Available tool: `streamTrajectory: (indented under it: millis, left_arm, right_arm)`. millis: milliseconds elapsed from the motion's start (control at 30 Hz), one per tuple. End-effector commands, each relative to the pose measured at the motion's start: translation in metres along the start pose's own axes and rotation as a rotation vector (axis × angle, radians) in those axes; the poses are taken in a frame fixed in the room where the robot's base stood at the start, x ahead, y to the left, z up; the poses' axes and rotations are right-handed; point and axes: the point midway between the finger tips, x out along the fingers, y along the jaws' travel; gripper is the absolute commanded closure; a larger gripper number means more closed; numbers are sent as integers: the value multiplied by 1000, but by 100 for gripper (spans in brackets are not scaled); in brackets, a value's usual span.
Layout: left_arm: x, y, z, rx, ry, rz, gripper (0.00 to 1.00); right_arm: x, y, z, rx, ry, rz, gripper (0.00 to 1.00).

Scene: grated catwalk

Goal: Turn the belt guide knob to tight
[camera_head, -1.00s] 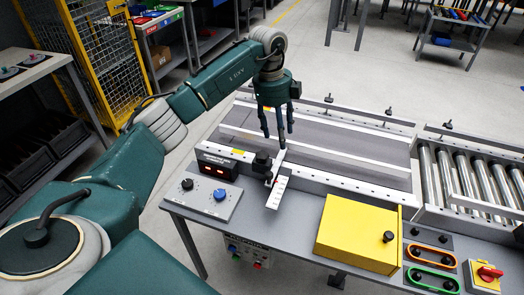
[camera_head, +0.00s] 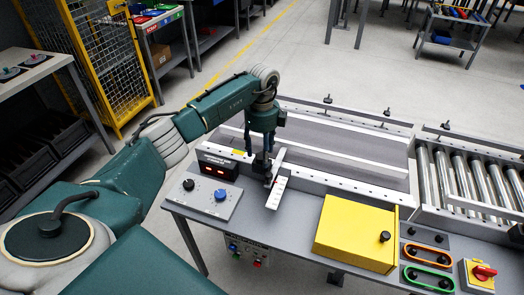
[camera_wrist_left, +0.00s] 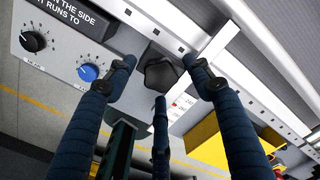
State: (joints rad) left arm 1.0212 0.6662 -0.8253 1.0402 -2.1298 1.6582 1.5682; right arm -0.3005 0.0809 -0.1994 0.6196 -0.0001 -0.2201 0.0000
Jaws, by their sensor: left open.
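The belt guide knob (camera_wrist_left: 163,74) is a black lobed knob at the near rail of the conveyor. In the head view the fingers of my left gripper (camera_head: 261,155) largely cover it. In the left wrist view my left gripper (camera_wrist_left: 163,78) is open. Its dark fingers stand spread around the knob, with small gaps visible. A white scale plate (camera_head: 277,193) with small marks lies beside the knob; it shows partly in the left wrist view (camera_wrist_left: 180,107). The knob's setting is not readable. My right gripper is not in view.
A panel holds a black knob (camera_head: 188,185) and a blue knob (camera_head: 221,195), with a red-digit display (camera_head: 217,170) behind. A yellow box (camera_head: 355,233) and a red switch (camera_head: 484,272) sit to the right. The grey belt (camera_head: 335,150) and rollers (camera_head: 458,177) lie beyond.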

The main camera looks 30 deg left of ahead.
Motion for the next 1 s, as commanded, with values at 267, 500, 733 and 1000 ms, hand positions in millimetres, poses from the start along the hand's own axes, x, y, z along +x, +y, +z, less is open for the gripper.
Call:
streamTrajectory:
  millis: [267,500,733,1000]
  left_arm:
    - [1,0,0,0,0,0,54]
    - [1,0,0,0,1,0,93]
    - [0,0,0,3,1,0,93]
    - [0,0,0,10,1,0,93]
  right_arm:
    - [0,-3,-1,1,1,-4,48]
    - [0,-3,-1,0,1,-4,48]
    - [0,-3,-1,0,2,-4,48]
    - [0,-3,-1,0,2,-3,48]
